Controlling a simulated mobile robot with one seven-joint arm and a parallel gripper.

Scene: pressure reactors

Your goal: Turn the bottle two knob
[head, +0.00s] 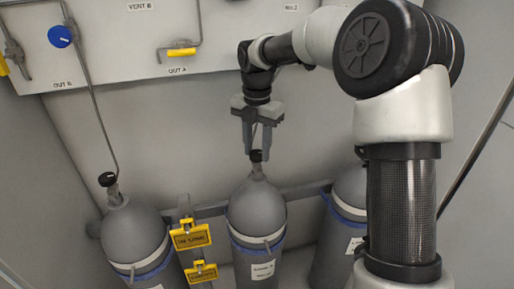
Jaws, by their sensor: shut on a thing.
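Several grey gas bottles stand in a row against the back wall in the head view. The middle bottle (258,208) has a small black knob (256,156) on top of its neck. My gripper (258,152) points down over this bottle, and its two fingers are closed around the knob. The fingers hide part of the knob and valve. The left bottle (133,236) has its own black knob (107,179), clear of my gripper. I cannot read which bottle is labelled two.
A third bottle (330,248) stands at the right, partly hidden by my arm. A panel (110,35) with a blue knob (60,36) and yellow-handled valves is above. A thin pipe runs down to the left bottle.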

